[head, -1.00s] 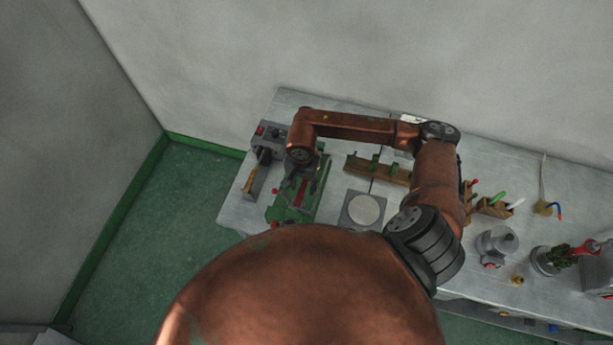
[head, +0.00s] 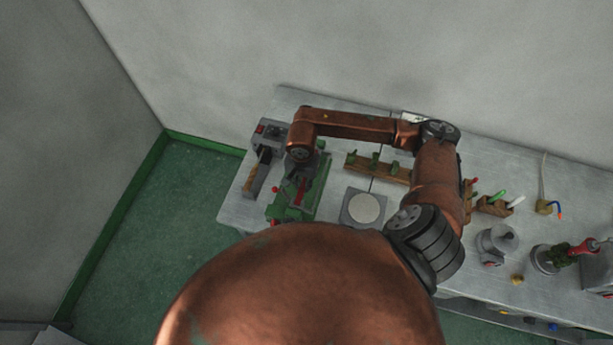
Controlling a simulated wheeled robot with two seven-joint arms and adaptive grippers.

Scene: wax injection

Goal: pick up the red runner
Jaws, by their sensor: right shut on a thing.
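The red runner (head: 300,194) is a small narrow red piece at the green clamp fixture (head: 311,207) on the left part of the bench. My right arm reaches over from the right, and my right gripper (head: 298,183) points down over the fixture. It is shut on the red runner, though the fingers are small and dark here. I cannot tell whether the runner is clear of the fixture. My left gripper is not in view.
A grey control box (head: 268,134) stands left of the fixture. A round pale plate on a grey base (head: 364,208) and a wooden rack (head: 392,174) are to the right. Pots and tools fill the bench's right end.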

